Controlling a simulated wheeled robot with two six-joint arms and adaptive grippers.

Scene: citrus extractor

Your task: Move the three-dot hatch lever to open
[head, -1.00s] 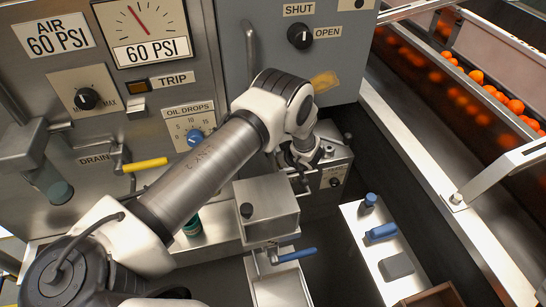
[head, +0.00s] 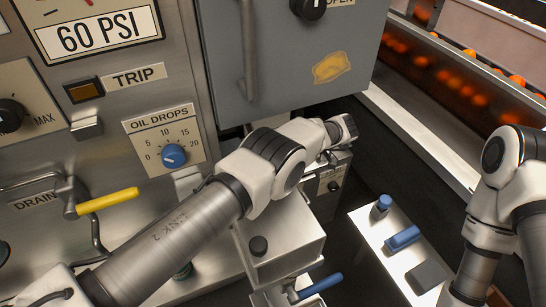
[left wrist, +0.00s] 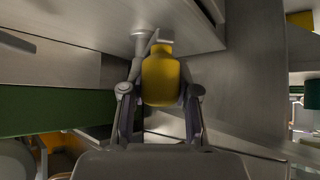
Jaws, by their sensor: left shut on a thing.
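In the left wrist view, a rounded yellow handle (left wrist: 160,65) hangs on a grey mount from a metal plate. My left gripper (left wrist: 160,94) has a finger on each side of it and is shut on it. No dots show on this lever, so I cannot tell its marking. In the head view my left arm reaches across the machine's front, its wrist below the grey cabinet; the fingers and handle are hidden there. My right arm shows at the right edge; its gripper is out of view.
A yellow drain handle (head: 107,201), a blue oil knob (head: 173,155) and a blue-handled lever (head: 320,286) are on the machine's front. The grey cabinet (head: 290,70) overhangs my left wrist. A metal shelf (head: 372,236) holds blue items. Oranges lie in the conveyor at upper right.

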